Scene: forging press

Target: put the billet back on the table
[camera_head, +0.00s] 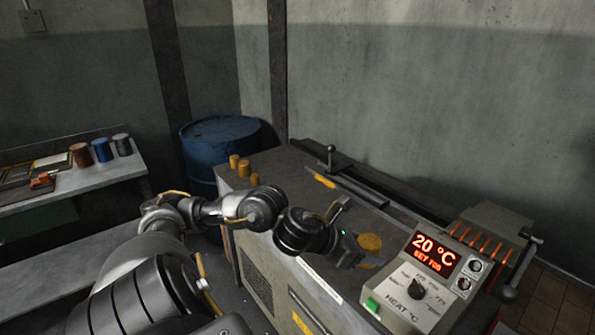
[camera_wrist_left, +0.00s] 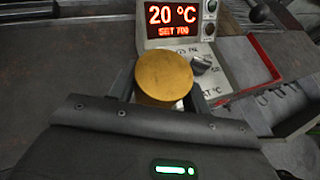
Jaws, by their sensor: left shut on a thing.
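The billet is a short brass-yellow cylinder (camera_head: 370,242). In the left wrist view its round end face (camera_wrist_left: 163,76) sits between the two fingers. My left gripper (camera_head: 358,256) is shut on it and holds it just left of the heater control box. The fingertips are partly hidden, and I cannot tell whether the billet touches the surface below. A grey table (camera_head: 110,172) stands at the left, with brown, blue and grey cylinders at its back. My right gripper is not in view.
The control box (camera_head: 421,284) reads 20 °C, SET 700. Several yellow cylinders (camera_head: 243,168) stand at the bench's far left corner. A yellow-handled tool (camera_head: 320,179) lies near a dark rail. A blue drum (camera_head: 218,138) stands behind the bench. A lever (camera_head: 510,291) sticks out at right.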

